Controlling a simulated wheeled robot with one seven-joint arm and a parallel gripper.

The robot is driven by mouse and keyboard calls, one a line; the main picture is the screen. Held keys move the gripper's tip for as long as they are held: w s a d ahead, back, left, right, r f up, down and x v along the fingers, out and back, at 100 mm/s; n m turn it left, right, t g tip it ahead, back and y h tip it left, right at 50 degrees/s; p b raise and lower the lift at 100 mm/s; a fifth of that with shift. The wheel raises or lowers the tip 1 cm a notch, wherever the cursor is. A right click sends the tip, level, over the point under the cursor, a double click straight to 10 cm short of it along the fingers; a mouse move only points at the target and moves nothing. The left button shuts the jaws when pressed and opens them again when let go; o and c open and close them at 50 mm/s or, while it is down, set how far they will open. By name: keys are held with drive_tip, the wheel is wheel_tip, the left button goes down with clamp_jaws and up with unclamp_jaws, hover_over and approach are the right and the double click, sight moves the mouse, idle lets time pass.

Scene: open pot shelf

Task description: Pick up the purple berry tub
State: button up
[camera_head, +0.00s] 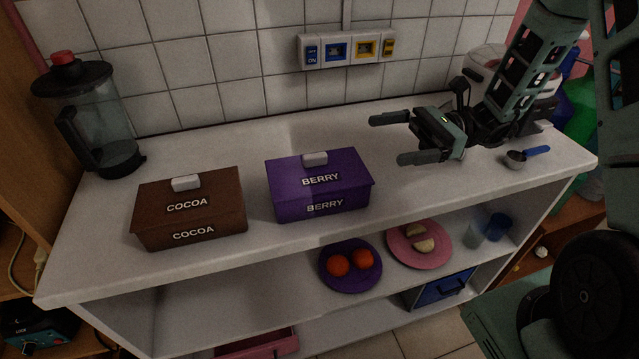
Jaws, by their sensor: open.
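The purple berry tub (348,192) stands upright on the white countertop, near the middle. It is a box with a lid, a small pale knob (315,159) on top, and the word BERRY on lid and front. My gripper (386,139) is open and empty, with its two fingers spread and pointing left. In the picture it is to the right of the tub and looks higher than the counter, apart from the tub.
A brown cocoa tub (190,218) stands left of the berry tub with a small gap. A blender jug (105,130) is at the back left. A scoop (516,158) lies at the right. Below are a purple plate (351,285) and pink plate (430,260). The counter behind the tubs is clear.

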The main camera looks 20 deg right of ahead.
approach(355, 167)
drive_tip(key=shift+w+a+f, duration=0.2)
drive_tip(key=shift+a+f, duration=0.1)
drive_tip(key=shift+a, duration=0.25)
drive_tip(key=shift+w+a+f, duration=0.15)
drive_tip(key=shift+a+f, duration=0.2)
drive_tip(key=shift+a, duration=0.2)
drive_tip(key=shift+a+f, duration=0.1)
drive_tip(key=shift+a, duration=0.8)
drive_tip(key=shift+w+a+p, duration=0.15)
drive_tip(key=shift+a+p, duration=0.2)
drive_tip(key=shift+a, duration=2.55)
drive_tip(key=c, duration=0.9)
drive_tip(key=shift+o, duration=0.2)
